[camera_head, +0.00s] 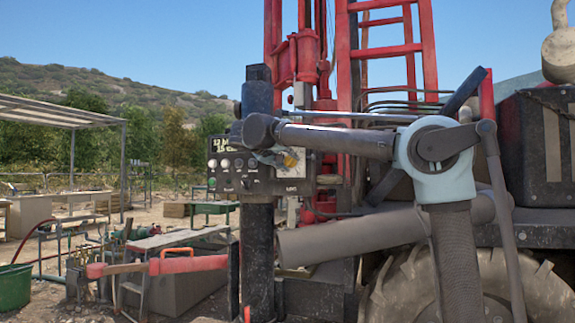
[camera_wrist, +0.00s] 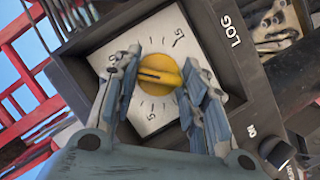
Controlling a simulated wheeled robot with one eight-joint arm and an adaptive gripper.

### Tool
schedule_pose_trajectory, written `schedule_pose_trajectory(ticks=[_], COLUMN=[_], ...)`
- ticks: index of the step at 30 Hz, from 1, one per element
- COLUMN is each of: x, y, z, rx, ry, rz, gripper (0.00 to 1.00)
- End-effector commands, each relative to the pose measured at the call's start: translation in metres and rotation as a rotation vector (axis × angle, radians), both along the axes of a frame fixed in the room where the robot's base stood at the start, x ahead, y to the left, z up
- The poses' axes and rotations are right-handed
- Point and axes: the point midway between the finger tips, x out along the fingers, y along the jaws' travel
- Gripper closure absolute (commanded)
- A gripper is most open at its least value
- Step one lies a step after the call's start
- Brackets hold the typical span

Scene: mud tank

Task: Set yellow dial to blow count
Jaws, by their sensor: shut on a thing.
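The yellow dial (camera_wrist: 158,70) is a round knob with a raised ridge across its face. It sits at the middle of a white scale plate (camera_wrist: 176,24) marked with numbers such as 5 and 15. My gripper (camera_wrist: 162,77) is shut on the yellow dial, with one grey finger on each side of it. In the head view, my gripper (camera_head: 278,157) is at the dark control panel (camera_head: 240,181), and a little of the dial (camera_head: 290,160) shows there. The exact dial setting is hard to read.
White text on the panel's upper left reads roughly "12 M" and "15 BL", partly unclear. Several small knobs sit left of my gripper. The label "LOG" (camera_wrist: 231,30) and a dark knob (camera_wrist: 276,151) are near the dial. Red rig framework (camera_head: 345,40) rises behind.

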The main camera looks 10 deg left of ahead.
Motion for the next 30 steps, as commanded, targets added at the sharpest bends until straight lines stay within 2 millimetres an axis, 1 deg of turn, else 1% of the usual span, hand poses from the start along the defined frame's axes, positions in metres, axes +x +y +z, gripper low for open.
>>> schedule_pose_trajectory(ticks=[1, 18, 24, 30], x=[0.0008, 0.0015, 0.0016, 0.0021], y=[-0.0028, -0.0053, -0.0061, -0.0061], z=[-0.0016, -0.0007, -0.0005, -0.0003], rx=[0.044, 0.555, 0.678, 0.753], ry=[0.002, -0.041, -0.051, -0.059], rz=[-0.005, -0.006, -0.006, -0.006], gripper=[0.84, 0.85, 0.85, 0.85])
